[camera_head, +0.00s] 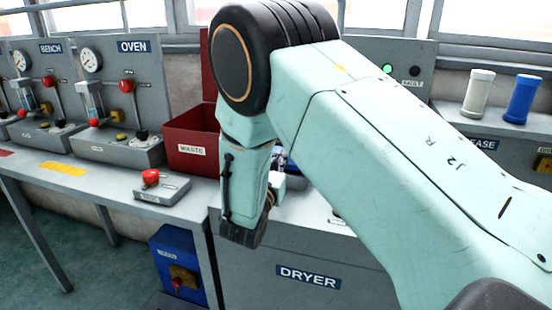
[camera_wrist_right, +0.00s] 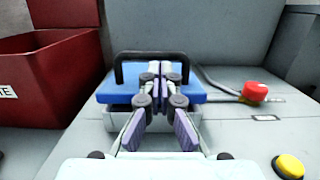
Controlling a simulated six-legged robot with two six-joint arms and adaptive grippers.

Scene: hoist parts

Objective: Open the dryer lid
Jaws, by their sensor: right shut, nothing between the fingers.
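The dryer is the grey cabinet with the DRYER label (camera_head: 308,277) in the head view. In the right wrist view a blue lid (camera_wrist_right: 198,88) lies flat on a low pale box, with a black bar handle (camera_wrist_right: 122,70) standing up from it. My right gripper (camera_wrist_right: 161,72) is shut and empty, its fingertips together in front of the middle of the handle and over the lid. I cannot tell whether they touch the handle. In the head view my right arm hides most of the lid and gripper. My left gripper is not in view.
A red waste bin (camera_head: 192,137) stands left of the lid. A red knob (camera_wrist_right: 255,92) on a lever and a yellow button (camera_wrist_right: 289,166) are to its right. A red-button box (camera_head: 161,187) sits on the left bench. A grey panel rises behind the lid.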

